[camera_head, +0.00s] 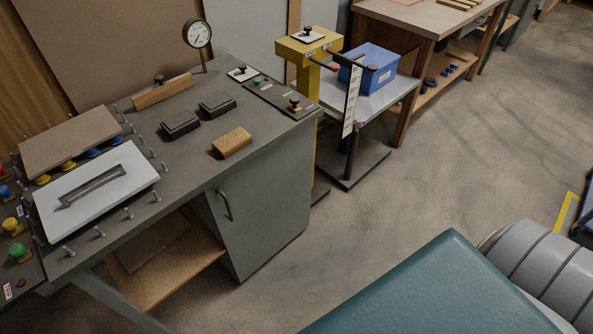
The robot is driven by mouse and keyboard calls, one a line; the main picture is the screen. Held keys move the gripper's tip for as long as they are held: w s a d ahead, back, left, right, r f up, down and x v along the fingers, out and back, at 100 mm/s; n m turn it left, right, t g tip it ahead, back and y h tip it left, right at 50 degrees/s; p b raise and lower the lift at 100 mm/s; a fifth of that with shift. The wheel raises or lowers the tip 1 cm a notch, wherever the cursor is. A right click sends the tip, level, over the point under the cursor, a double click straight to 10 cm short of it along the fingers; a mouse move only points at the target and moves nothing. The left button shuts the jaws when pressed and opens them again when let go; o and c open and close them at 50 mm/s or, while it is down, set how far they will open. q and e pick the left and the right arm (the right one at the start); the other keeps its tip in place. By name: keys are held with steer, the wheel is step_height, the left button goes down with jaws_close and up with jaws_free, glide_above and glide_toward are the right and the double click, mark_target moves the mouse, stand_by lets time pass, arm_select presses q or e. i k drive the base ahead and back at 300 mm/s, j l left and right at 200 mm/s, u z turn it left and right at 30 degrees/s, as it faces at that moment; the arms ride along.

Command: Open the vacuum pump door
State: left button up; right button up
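A grey cabinet door (263,200), likely the vacuum pump door, sits under the right end of the grey press bench (190,150). It looks shut, and what is behind it is hidden. A dark curved bar handle (226,206) stands upright near the door's left edge. Neither of my grippers shows in this view, and nothing touches the handle.
An open shelf (165,275) lies left of the door. A yellow post (305,75) and a small table with a blue bin (368,68) stand behind the bench's right end. The concrete floor (430,180) right of the door is clear.

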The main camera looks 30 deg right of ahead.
mark_target(275, 214)
steer(key=z, duration=0.8)
